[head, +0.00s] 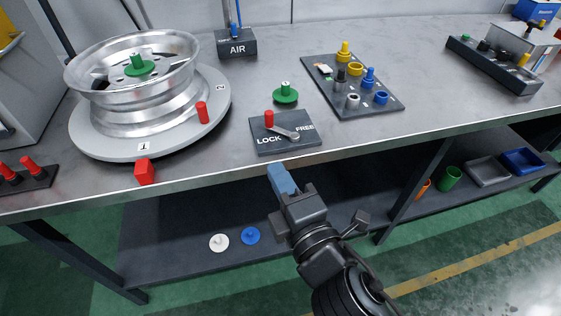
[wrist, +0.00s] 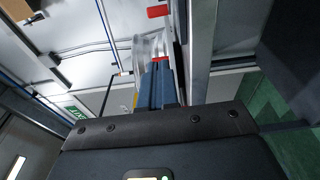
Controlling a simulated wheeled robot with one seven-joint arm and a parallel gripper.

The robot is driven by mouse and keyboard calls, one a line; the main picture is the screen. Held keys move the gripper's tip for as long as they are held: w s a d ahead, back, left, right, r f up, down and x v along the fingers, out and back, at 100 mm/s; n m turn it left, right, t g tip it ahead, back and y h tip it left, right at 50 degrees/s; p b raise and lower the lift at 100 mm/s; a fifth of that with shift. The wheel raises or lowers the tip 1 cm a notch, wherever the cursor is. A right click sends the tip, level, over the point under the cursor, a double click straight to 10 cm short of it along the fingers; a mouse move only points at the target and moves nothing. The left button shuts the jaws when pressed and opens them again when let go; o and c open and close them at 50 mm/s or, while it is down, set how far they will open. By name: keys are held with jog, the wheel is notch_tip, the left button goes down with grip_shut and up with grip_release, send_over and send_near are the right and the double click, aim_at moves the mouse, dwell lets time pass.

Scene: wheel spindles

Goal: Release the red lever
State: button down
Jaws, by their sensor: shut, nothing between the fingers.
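The red lever (head: 269,119) is a red upright knob on the left end of a short metal bar. The bar sits on a dark plate (head: 262,147) marked LOCK at the left and FREE at the right. The knob is on the LOCK side, and the bar runs right to a round end. My gripper (head: 281,178), with blue fingers, is shut and empty. It is in front of the bench's front edge, just nearer than the plate, and apart from the lever. The blue fingers (wrist: 157,88) also show in the wrist view, with red pieces beyond that I cannot identify.
A metal wheel (head: 130,109) stands on a round numbered turntable (head: 222,110) at the left, with a red post (head: 202,113) and a red block (head: 144,171) near. A green knob (head: 286,94) stands behind the plate. A dark parts board (head: 385,106) is to the right.

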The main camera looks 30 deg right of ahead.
aim_at(270, 143)
jog(key=w, duration=0.2)
jog(key=w+p, duration=0.1)
jog(key=w, duration=0.2)
jog(key=w+d, duration=0.1)
jog(key=w, duration=0.1)
jog(key=shift+w+r+p, duration=0.25)
jog(key=shift+w+p, duration=0.1)
jog(key=shift+p, duration=0.05)
jog(key=shift+w+d+p, duration=0.85)
jog(key=shift+w+d, duration=0.3)
jog(key=shift+d, duration=0.1)
jog(key=shift+w+d+f, duration=0.15)
jog(key=shift+w+d, duration=0.15)
jog(key=shift+d, duration=0.15)
jog(key=shift+w, duration=0.1)
